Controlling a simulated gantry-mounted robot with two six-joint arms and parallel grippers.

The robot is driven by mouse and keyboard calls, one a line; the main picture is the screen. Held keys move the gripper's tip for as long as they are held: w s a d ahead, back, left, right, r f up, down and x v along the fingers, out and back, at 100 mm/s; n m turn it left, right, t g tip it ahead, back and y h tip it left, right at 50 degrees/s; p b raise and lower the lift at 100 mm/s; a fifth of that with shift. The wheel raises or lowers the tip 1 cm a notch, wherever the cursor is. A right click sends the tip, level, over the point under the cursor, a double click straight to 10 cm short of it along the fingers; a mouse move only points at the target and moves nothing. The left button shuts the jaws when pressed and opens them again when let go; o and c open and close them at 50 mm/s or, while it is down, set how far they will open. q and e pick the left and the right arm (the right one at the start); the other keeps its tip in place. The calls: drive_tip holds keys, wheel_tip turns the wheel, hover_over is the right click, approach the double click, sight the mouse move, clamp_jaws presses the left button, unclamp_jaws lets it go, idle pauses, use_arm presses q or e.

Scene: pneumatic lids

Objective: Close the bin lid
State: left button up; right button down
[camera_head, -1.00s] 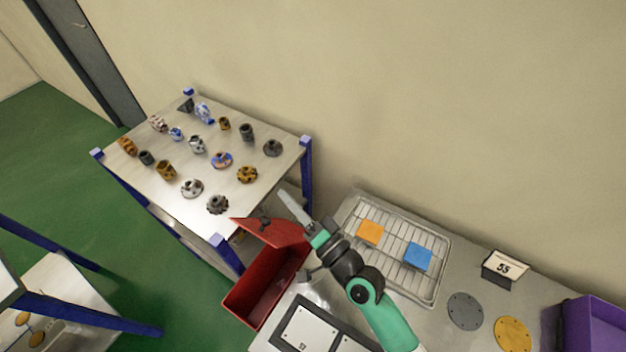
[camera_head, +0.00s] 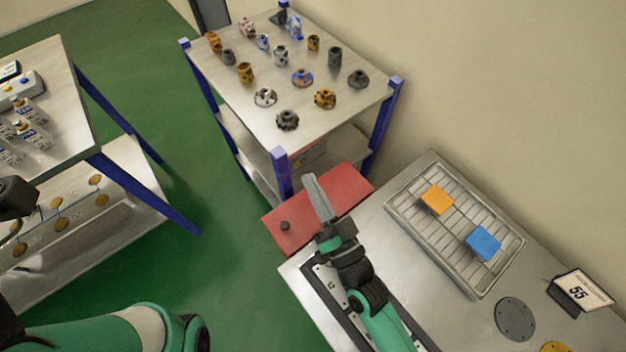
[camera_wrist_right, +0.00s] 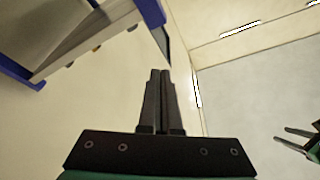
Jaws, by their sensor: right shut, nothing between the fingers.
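The red bin lid (camera_head: 350,186) lies flat over the bin in the head view, with a dark round knob (camera_head: 285,226) near its left corner. The bin's inside is hidden. My right gripper (camera_head: 312,180) is shut and empty, and it shows above the lid's middle. I cannot tell whether it touches the lid. Its closed fingers (camera_wrist_right: 161,72) also show in the right wrist view. My left gripper (camera_wrist_right: 281,136) shows small at the right edge of the right wrist view, with its fingers apart.
A metal table (camera_head: 405,262) right of the bin carries a wire-rack tray (camera_head: 462,225) with an orange square and a blue square, and a "55" sign (camera_head: 582,291). A blue-legged table (camera_head: 215,62) with several small parts stands behind.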

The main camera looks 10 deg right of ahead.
idle(0.6)
drive_tip(key=s+d, duration=0.4)
drive_tip(key=s, duration=1)
drive_tip(key=shift+s+f, duration=0.2)
drive_tip(key=shift+f, duration=0.2)
